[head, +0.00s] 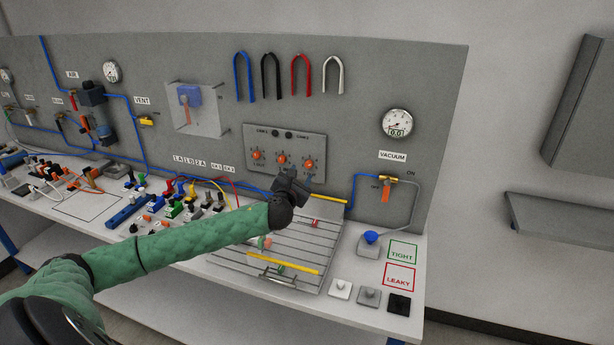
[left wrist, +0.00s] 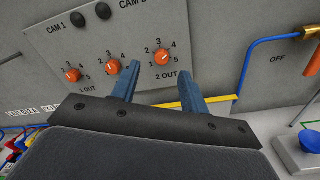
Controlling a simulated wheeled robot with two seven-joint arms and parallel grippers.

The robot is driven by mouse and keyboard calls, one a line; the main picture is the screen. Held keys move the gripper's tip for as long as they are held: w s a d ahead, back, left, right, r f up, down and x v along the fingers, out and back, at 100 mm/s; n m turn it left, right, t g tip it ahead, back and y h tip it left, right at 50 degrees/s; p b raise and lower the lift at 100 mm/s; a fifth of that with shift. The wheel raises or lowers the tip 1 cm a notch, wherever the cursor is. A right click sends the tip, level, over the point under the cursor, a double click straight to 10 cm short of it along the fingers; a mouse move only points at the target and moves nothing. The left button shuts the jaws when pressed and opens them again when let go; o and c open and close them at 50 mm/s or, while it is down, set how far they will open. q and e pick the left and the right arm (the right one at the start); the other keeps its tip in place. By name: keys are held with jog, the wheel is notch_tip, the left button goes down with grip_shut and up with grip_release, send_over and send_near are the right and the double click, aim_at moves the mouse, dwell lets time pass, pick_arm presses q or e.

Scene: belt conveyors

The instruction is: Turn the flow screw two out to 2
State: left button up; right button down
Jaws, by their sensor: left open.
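The screw panel (head: 285,150) on the upright board carries three orange flow screws in a row. The one labelled 2 OUT is the rightmost screw (head: 309,164); in the left wrist view this screw (left wrist: 162,57) has a scale with numbers around it. Its exact setting is too small to read surely. My left gripper (head: 292,183) is just in front of and below the panel. In the left wrist view its blue fingers are apart and empty, and the 2 OUT screw appears between their tips (left wrist: 158,66). I cannot tell any contact. My right gripper is out of view.
The other orange screws (left wrist: 72,75) and (left wrist: 113,67) are close on the left. A yellow bar (head: 320,199) runs below the panel. The vacuum valve (head: 386,188) and blue hose are to the right. Fittings and cables crowd the bench at left.

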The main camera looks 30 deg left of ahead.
aim_at(308, 166)
pick_arm(q)
jog(key=p+x, duration=0.1)
jog(key=x, duration=0.2)
jog(key=f+p+x, duration=0.1)
jog(key=x, duration=0.2)
jog(key=shift+w+f, duration=0.15)
jog(key=shift+f, duration=0.05)
jog(key=shift+w+a+f, duration=0.15)
jog(key=shift+w+a, duration=0.1)
jog(key=shift+w, duration=0.4)
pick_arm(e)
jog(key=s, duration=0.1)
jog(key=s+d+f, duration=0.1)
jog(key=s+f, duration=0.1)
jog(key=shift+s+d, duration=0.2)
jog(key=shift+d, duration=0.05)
pick_arm(q)
jog(key=shift+c, duration=0.3)
grip_shut()
